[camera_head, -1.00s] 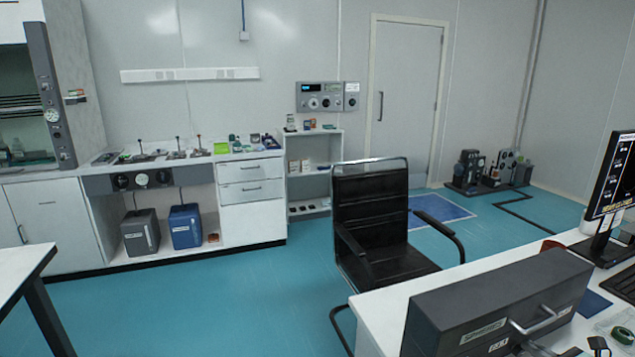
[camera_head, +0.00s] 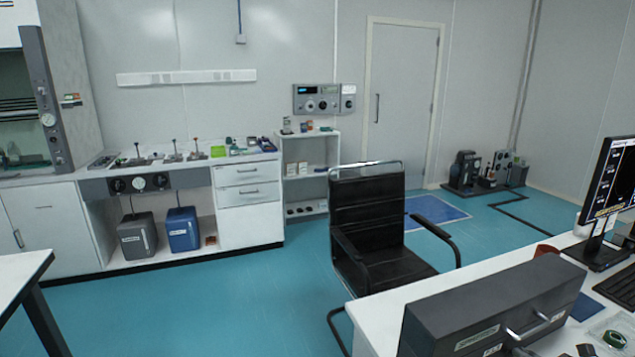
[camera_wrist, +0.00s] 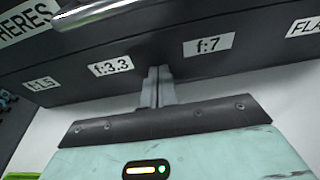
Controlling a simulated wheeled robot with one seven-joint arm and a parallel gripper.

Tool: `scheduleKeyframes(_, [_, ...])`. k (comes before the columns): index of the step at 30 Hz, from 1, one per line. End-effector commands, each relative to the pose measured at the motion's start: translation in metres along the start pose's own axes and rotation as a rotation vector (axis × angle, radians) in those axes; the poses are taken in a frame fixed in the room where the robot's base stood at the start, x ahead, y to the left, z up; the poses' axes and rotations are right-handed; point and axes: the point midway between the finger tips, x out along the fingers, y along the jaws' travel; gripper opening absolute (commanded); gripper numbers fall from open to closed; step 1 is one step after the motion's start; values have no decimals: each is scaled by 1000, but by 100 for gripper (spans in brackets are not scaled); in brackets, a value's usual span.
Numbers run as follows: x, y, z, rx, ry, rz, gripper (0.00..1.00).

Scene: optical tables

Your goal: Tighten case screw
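A dark grey case (camera_head: 478,300) with a metal handle lies on the white desk at the lower right of the head view. In the wrist view a dark case face (camera_wrist: 150,70) fills the upper part, with white labels such as "f:3.3" and "f:7" and a metal handle at the top left. My gripper (camera_wrist: 158,72) shows in the wrist view with its two fingers together, pointing at this face between those two labels. I cannot tell whether the tips touch it. I see nothing held between them. I cannot make out a case screw in either view.
A black armchair (camera_head: 370,225) stands left of the desk (camera_head: 375,335). A wall bench (camera_head: 250,220) with instruments stands at the back left. The turquoise floor (camera_head: 200,300) between is clear.

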Motion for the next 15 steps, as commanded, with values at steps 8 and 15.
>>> scheduleKeyframes(8, [-1, 4, 0, 2, 2, 0, 0])
scheduleKeyframes(15, [0, 8, 0, 1, 2, 0, 0])
